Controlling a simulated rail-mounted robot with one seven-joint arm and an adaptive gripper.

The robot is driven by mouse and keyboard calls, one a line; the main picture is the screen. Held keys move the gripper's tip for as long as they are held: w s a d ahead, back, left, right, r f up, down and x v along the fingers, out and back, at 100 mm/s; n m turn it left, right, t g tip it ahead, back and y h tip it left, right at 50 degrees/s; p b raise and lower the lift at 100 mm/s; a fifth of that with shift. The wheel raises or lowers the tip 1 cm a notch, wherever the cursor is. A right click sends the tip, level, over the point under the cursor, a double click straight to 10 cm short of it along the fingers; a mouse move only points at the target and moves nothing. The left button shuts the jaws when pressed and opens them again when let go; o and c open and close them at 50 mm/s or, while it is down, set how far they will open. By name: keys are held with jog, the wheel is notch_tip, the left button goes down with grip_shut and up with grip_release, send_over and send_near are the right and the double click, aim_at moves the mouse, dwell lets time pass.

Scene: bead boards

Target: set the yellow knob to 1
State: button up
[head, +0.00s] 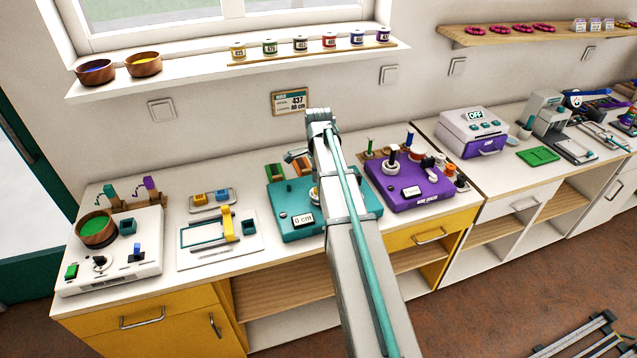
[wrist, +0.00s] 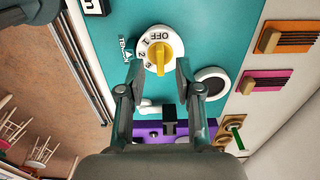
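The yellow knob (wrist: 160,56) sits on a white round dial marked OFF, 1, 2 and more, on the teal board (wrist: 105,38). My gripper (wrist: 159,70) is open, with one fingertip on each side of the knob's lower part in the wrist view. I cannot tell whether the fingers touch it. In the head view the teal board (head: 288,190) shows a "0 cm" display (head: 302,219), and my arm hides most of the knob.
A white round part (wrist: 211,84) is on the teal board right of the knob. A purple board (head: 408,190) stands to the right, with upright spools and posts. Orange and pink blocks (wrist: 288,37) lie behind the teal board. A white frame (head: 190,258) with a yellow bar is left.

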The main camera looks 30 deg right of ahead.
jog(key=shift+f, duration=1.1)
grip_shut()
